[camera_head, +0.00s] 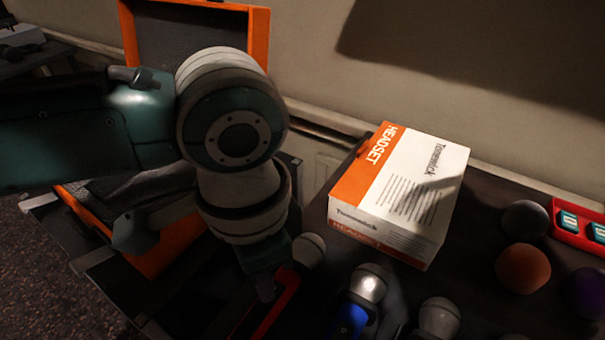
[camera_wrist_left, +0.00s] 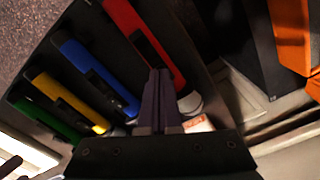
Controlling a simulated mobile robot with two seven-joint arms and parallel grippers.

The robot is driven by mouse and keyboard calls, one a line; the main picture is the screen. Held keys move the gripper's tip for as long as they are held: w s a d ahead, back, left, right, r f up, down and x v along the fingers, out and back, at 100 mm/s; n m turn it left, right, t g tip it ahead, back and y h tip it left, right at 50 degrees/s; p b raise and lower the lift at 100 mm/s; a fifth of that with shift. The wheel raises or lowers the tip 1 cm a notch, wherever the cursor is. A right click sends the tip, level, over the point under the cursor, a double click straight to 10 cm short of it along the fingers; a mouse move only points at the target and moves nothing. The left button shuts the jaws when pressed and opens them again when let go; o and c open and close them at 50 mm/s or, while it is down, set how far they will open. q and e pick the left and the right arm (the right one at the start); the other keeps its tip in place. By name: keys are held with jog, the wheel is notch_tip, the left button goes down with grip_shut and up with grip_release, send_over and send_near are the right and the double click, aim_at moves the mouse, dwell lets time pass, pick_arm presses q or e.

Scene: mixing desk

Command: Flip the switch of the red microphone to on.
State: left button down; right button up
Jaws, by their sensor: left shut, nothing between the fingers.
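The red microphone (camera_head: 280,308) lies at the bottom of the head view, its rounded grey head (camera_head: 309,249) towards the headset box. In the left wrist view its red body (camera_wrist_left: 122,14) shows at the top, with a dark switch panel along it. My left gripper (camera_head: 266,288) is over the red microphone in the head view. In the left wrist view its purple fingers (camera_wrist_left: 158,78) are shut and empty, with their tips overlapping the lower end of the switch panel. I cannot tell whether they touch it, nor the switch's position. My right gripper is not in view.
A blue microphone (camera_head: 352,318) lies beside the red one; yellow (camera_wrist_left: 62,98) and green (camera_wrist_left: 45,118) ones follow. A headset box (camera_head: 412,190) stands behind them. Several balls (camera_head: 523,268) are at the right. An open orange case (camera_head: 128,35) stands at the left.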

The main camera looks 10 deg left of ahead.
pick_arm(q)
jog(key=shift+f+b, duration=0.35)
jog(key=shift+f, duration=0.25)
dwell(0.3)
notch_tip(320, 180, up, 7)
jog(key=p, duration=0.8)
jog(key=shift+d, duration=0.1)
